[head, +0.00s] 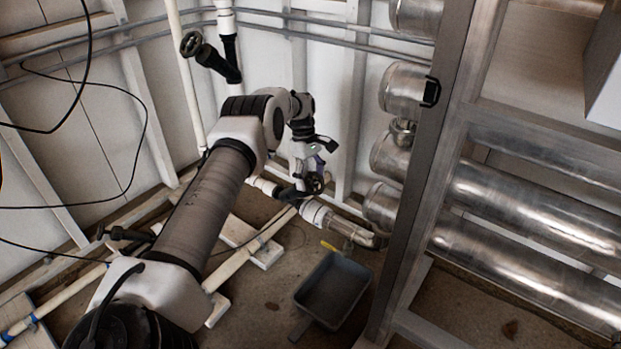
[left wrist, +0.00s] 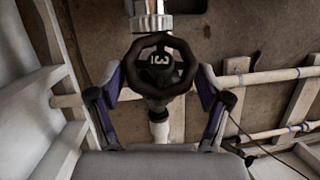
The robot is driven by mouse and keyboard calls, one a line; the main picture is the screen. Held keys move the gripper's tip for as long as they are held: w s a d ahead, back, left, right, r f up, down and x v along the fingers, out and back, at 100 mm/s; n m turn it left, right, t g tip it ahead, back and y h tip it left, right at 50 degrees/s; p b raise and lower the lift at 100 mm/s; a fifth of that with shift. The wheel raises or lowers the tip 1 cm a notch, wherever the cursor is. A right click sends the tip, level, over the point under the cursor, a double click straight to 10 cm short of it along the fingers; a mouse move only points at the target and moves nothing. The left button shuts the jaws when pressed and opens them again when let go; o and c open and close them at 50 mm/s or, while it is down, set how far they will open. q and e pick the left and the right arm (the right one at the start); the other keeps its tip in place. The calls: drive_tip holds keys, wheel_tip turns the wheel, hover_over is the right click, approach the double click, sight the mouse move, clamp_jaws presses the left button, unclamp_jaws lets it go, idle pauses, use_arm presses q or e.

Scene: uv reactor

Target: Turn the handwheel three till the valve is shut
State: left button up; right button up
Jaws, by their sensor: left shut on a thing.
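Handwheel three (left wrist: 160,62) is a dark wheel marked with a 3 at its hub, in the middle of the left wrist view. It also shows in the head view (head: 314,184), on a white pipe low by the wall. My left gripper (left wrist: 161,88) has one finger on each side of the wheel, at its rim, and is shut on it. In the head view my left gripper (head: 308,172) reaches down over the wheel and partly hides it. The inside of the valve is hidden. My right gripper is in neither view.
Another dark handwheel (head: 191,43) sits high on the pipes at the back left. A dark valve (head: 122,233) is low at the left. A grey bin (head: 302,293) lies on the floor. A steel post (head: 425,150) and metal cylinders (head: 525,205) fill the right side.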

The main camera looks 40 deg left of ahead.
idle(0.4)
use_arm(q)
drive_tip(key=o, duration=1.1)
drive_tip(key=shift+a, duration=0.1)
drive_tip(key=v, duration=0.7)
drive_tip(key=shift+w+r, duration=0.1)
drive_tip(key=shift+r, duration=0.1)
